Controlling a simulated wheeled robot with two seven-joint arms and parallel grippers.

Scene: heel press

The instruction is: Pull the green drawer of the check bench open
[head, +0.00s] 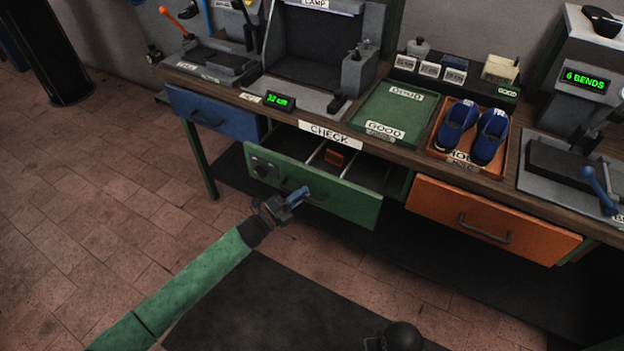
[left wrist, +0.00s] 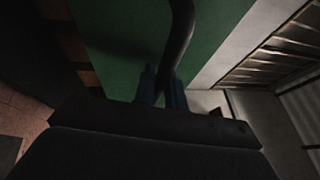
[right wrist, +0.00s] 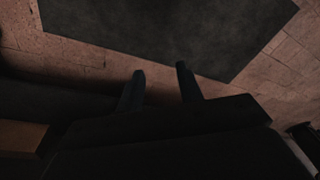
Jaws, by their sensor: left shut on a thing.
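The green drawer (head: 338,196) of the check bench (head: 332,133) stands partly open in the head view. Its inside shows dividers and a small orange block (head: 334,157). My left gripper (head: 299,194) is at the drawer's front, shut on the dark bar handle (left wrist: 181,35). In the left wrist view the blue fingers (left wrist: 162,88) close around the handle in front of the green face. My right gripper (right wrist: 160,75) is empty over the floor, its two fingers apart in the right wrist view.
A blue drawer (head: 215,113) at left and an orange drawer (head: 492,221) at right are closed. On the bench are a green tray (head: 394,113) and an orange tray (head: 440,147) with blue shoes (head: 474,131). Floor before the bench is clear, with a dark mat (head: 270,305).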

